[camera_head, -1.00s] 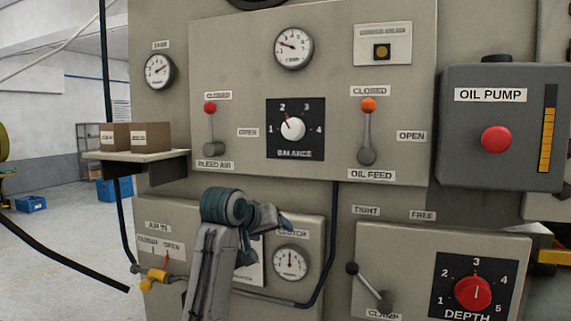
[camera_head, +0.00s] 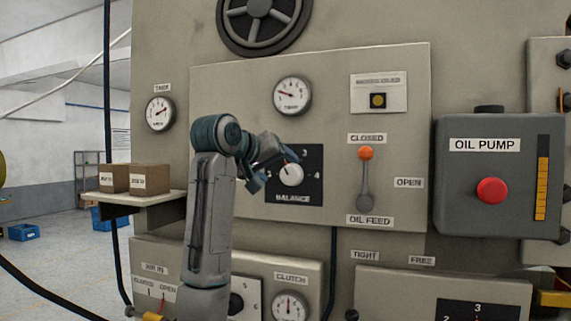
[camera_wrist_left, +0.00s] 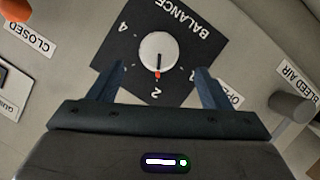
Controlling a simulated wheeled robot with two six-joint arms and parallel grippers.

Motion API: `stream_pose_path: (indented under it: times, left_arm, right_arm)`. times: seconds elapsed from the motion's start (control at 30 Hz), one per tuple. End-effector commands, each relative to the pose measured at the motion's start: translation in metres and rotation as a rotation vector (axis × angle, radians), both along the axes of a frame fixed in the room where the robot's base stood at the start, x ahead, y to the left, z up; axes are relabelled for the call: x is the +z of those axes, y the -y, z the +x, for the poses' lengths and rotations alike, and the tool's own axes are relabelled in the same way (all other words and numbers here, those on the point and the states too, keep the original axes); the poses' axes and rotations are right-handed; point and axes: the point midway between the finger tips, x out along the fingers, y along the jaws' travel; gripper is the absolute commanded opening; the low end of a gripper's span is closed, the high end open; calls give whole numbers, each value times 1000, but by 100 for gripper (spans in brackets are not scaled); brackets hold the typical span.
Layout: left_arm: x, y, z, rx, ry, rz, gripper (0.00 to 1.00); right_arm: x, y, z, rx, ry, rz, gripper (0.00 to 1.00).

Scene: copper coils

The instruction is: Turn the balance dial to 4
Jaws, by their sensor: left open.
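The balance dial is a white round knob (camera_head: 291,174) on a black plate (camera_head: 311,190) marked 1 to 4, in the middle of the upper panel. In the left wrist view, the knob (camera_wrist_left: 159,50) has a red mark pointing at about 2. My left gripper (camera_head: 276,170) is in front of the plate's left part and hides some of it. In the left wrist view, its fingers (camera_wrist_left: 160,74) are open and empty, one to each side of the knob's line. They appear short of the knob, with no contact visible. My right gripper is not in view.
An oil feed lever with an orange ball (camera_head: 366,153) is right of the dial, up at CLOSED. The bleed air lever (camera_wrist_left: 292,106) shows in the left wrist view. The oil pump box (camera_head: 488,150) is farther right. A shelf (camera_head: 128,199) with two boxes is at left.

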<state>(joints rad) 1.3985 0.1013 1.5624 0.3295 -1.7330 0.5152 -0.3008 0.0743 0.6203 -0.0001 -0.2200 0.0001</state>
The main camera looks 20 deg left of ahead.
Motion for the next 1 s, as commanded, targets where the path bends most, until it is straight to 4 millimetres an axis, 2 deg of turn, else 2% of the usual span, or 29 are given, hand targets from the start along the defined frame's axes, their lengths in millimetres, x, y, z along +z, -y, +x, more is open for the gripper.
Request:
stream_pose_path:
  times: [0.03, 0.3, 0.67, 0.77, 0.9, 1.0]
  left_arm:
    - [2, 2, 9, -1, -4, -1, 72]
    - [-13, 10, 42, -1, -2, 0, 72]
    - [-18, 11, 48, 1, 1, 1, 72]
    - [-17, 11, 48, 1, 1, 1, 56]
    - [-17, 11, 47, 1, 1, 1, 28]
    - [-17, 11, 47, 0, 0, 1, 27]
  right_arm:
    - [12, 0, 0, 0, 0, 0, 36]
    - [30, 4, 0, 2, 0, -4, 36]
    - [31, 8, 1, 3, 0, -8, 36]
    - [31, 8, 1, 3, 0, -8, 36]
    - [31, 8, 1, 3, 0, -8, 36]
    - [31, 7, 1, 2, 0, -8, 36]
